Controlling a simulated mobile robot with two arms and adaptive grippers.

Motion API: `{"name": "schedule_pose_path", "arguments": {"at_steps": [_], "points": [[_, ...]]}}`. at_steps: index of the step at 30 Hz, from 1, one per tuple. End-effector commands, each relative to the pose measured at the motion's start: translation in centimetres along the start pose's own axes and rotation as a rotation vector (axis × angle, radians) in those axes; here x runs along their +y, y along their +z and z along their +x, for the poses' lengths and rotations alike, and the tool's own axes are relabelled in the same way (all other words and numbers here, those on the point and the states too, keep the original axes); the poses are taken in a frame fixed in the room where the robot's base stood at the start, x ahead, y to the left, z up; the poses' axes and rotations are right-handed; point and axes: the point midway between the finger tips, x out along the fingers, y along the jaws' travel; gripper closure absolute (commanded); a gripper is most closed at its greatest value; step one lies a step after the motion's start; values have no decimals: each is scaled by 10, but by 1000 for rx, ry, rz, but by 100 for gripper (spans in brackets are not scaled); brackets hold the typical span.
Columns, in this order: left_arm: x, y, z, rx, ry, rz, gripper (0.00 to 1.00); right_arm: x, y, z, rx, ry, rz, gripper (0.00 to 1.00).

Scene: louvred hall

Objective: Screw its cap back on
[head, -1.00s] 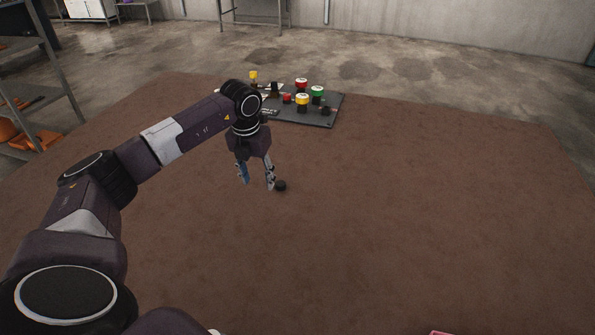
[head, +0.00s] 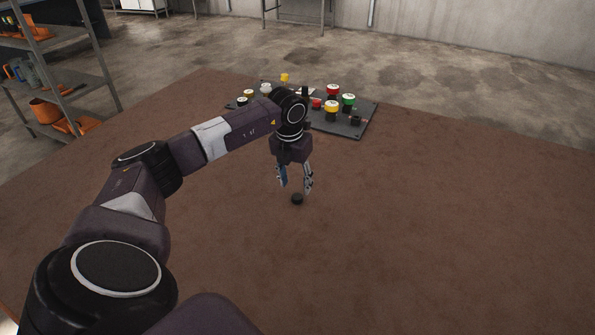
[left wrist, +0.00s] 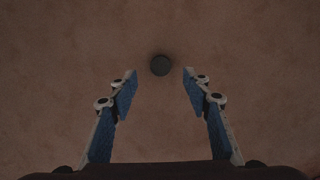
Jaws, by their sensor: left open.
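A small black round cap (head: 297,199) lies on the brown table. My left gripper (head: 295,190) hangs above the table, pointing down, with its fingers apart and empty. In the left wrist view the cap (left wrist: 160,65) is just beyond and between the two fingertips of the left gripper (left wrist: 160,78), with clear space on both sides. I cannot tell from these views what the cap belongs to. My right gripper is not in view.
A dark panel (head: 355,129) with red, yellow, green and white knobs or buttons stands at the table's back, behind the left arm. The brown table top (head: 430,230) is clear to the right and in front. A metal shelf (head: 75,80) with orange items is at the left.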

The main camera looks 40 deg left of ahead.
Motion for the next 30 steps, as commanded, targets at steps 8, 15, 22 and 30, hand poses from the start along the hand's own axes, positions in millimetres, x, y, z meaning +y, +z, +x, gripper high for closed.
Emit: {"name": "schedule_pose_path", "arguments": {"at_steps": [8, 15, 22, 30], "points": [[1, 0, 3, -1, 1, 0, 55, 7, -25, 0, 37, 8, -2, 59], [-2, -2, 30, 4, 0, 1, 55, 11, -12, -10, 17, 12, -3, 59], [-1, -1, 54, 0, 0, 0, 55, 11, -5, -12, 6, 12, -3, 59], [-1, -1, 54, -1, 1, 0, 55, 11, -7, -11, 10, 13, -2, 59]]}}
